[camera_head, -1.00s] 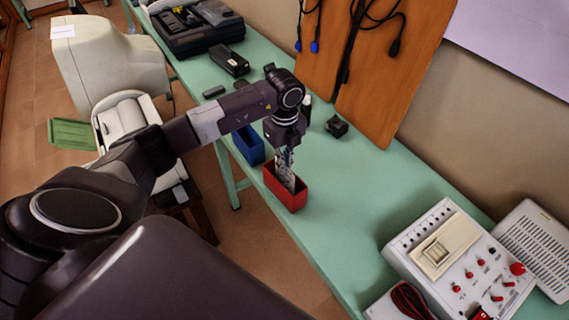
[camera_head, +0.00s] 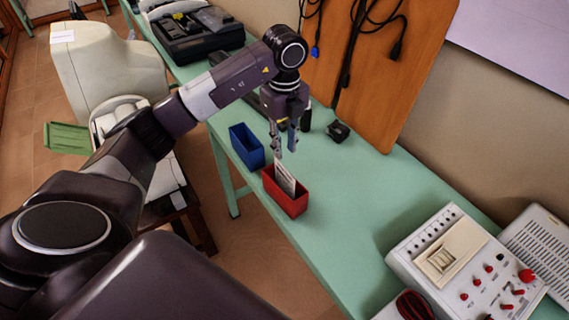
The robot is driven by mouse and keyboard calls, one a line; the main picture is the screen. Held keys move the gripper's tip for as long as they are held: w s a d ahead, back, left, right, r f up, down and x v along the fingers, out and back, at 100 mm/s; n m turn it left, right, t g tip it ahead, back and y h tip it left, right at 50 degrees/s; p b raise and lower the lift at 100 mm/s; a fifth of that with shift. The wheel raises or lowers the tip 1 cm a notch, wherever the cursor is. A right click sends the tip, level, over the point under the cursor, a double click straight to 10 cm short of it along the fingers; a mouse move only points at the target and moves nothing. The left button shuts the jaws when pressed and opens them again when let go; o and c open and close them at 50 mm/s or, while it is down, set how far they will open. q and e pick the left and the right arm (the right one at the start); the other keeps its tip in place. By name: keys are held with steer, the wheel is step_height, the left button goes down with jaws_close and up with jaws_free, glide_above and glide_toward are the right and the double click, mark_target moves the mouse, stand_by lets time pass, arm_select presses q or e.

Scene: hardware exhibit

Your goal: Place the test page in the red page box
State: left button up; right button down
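The red page box (camera_head: 291,204) stands on the green table near its left edge. The test page (camera_head: 284,177), a white printed sheet, stands in the red box, leaning, with its upper part above the rim. My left gripper (camera_head: 284,149) is above the box with its fingers apart, pointing down. It is empty and clear of the page. My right gripper is not in view.
A blue box (camera_head: 247,146) stands just behind the red box on the green table (camera_head: 345,217). A small black object (camera_head: 338,131) lies to the right of the gripper. A white control panel device (camera_head: 465,262) stands at the front right. The table between is clear.

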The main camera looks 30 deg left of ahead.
arm_select(q)
step_height(320, 180, up, 3)
steer(key=shift+r, duration=0.1)
stand_by(0.6)
